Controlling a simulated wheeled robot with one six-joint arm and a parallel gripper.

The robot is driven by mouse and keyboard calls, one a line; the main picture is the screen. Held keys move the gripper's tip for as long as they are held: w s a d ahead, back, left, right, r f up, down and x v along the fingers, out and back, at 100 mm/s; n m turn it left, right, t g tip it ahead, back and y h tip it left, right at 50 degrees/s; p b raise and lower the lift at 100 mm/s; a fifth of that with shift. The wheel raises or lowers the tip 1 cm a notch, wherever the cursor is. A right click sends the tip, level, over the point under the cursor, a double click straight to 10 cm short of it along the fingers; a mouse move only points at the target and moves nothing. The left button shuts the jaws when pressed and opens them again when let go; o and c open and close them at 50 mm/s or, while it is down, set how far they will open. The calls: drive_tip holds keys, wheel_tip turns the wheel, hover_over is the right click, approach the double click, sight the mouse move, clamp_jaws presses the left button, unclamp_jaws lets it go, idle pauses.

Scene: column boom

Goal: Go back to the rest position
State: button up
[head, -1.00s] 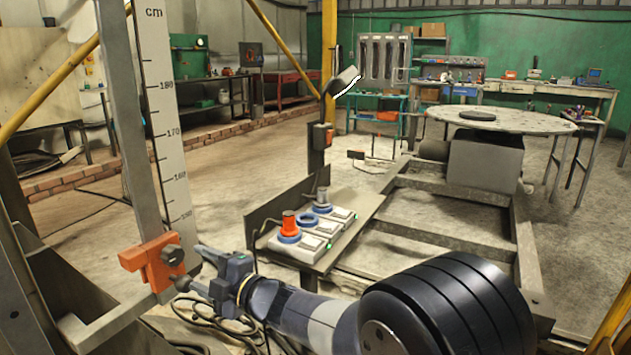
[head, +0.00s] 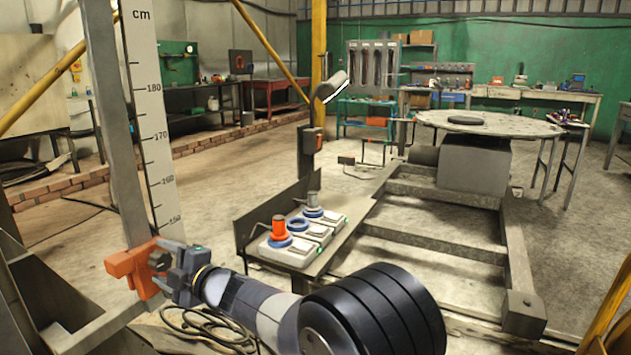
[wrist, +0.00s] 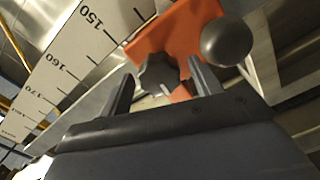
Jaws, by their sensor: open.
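An orange clamp (head: 126,268) with a black knob (head: 160,260) sits on the upright beside the white centimetre scale (head: 150,120), near its lower end, in the head view. My gripper (head: 170,268) is open, right at the knob. In the wrist view the two fingers of my gripper (wrist: 162,88) stand apart with the black star-shaped knob (wrist: 157,74) between and just beyond their tips. I cannot tell whether they touch it. The orange clamp (wrist: 180,35) and a dark round ball (wrist: 227,40) lie behind.
A narrow shelf with switch boxes (head: 290,252), an orange-topped one among them, stands right of my arm. A heavy steel frame (head: 440,245) and a round table (head: 490,127) are farther right. Loose cables (head: 205,325) lie below my gripper. Open floor lies behind.

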drive_tip(key=shift+d, duration=0.1)
drive_tip(key=p+v, duration=0.2)
drive_tip(key=v, duration=0.9)
drive_tip(key=b+x, duration=0.1)
drive_tip(key=x, duration=1)
drive_tip(key=shift+a+r+b, duration=0.15)
drive_tip(key=shift+a+b, duration=0.05)
drive_tip(key=shift+b, duration=0.1)
drive_tip(key=m+p, duration=0.3)
drive_tip(key=m, duration=0.1)
drive_tip(key=shift+d+r+p, duration=0.1)
drive_tip(key=shift+r+p, duration=0.05)
drive_tip(key=shift+p, duration=0.25)
drive_tip(key=m+p, duration=0.8)
drive_tip(key=shift+p, duration=0.3)
drive_tip(key=m+p, duration=0.4)
drive_tip(key=p, duration=0.1)
drive_tip(key=shift+w, duration=0.1)
drive_tip(key=shift+f+v, duration=0.15)
drive_tip(key=shift+v, duration=0.65)
drive_tip(key=shift+f+v, duration=0.1)
drive_tip(key=shift+v, duration=0.7)
